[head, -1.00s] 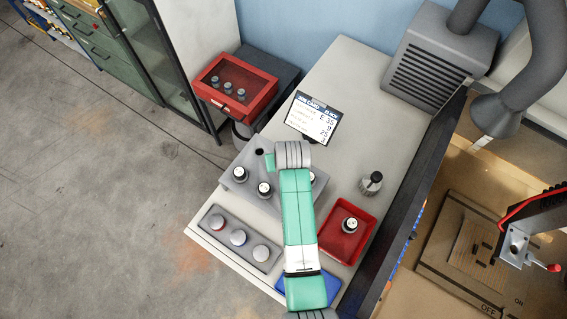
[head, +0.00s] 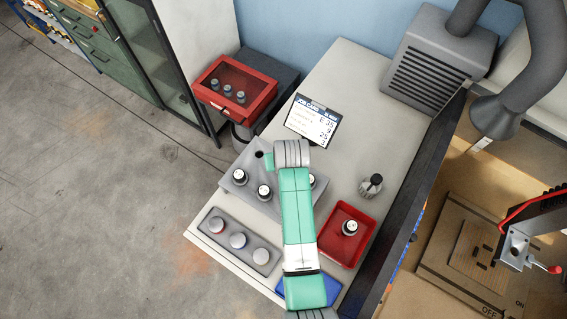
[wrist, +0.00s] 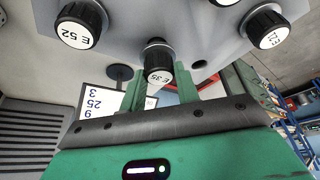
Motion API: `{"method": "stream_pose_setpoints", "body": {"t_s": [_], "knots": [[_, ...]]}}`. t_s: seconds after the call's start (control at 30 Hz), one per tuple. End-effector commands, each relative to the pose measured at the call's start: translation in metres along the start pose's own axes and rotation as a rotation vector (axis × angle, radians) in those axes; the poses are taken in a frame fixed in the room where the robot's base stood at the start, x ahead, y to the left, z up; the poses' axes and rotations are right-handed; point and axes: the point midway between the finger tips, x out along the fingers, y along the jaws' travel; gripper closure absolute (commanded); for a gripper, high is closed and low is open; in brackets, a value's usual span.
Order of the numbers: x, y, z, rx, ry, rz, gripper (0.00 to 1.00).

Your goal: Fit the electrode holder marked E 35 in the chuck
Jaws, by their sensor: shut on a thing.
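The electrode holder marked E 35 (wrist: 158,73) has a dark knurled body and a white label. In the wrist view it is between the two green fingers of my gripper (wrist: 158,88), which is shut on it. It is at the grey rack (wrist: 205,45); I cannot tell whether it is fully seated or slightly raised. The chuck (head: 515,246) is at the far right, on the machine with a red-tipped lever. The display (head: 312,120) reads E 35.
Other holders stand in the rack, including E 52 (wrist: 77,25). A grey block (head: 215,241) with several round pieces lies at the front left. A dark bench edge separates bench and machine.

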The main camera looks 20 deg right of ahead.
Motion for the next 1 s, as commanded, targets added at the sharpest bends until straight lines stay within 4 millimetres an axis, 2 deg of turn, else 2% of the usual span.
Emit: {"method": "stream_pose_setpoints", "body": {"t_s": [0.1,0.23,0.33,0.63,1.0], "knots": [[-0.029,0.000,-0.013,0.000,0.007,0.000,0.99],[-0.055,0.000,-0.024,0.000,0.005,0.000,0.99],[-0.067,0.000,-0.029,0.000,0.004,0.000,0.99],[-0.086,0.000,-0.036,0.000,0.002,0.000,0.99],[-0.146,0.000,-0.061,0.000,0.002,0.000,0.99]]}}
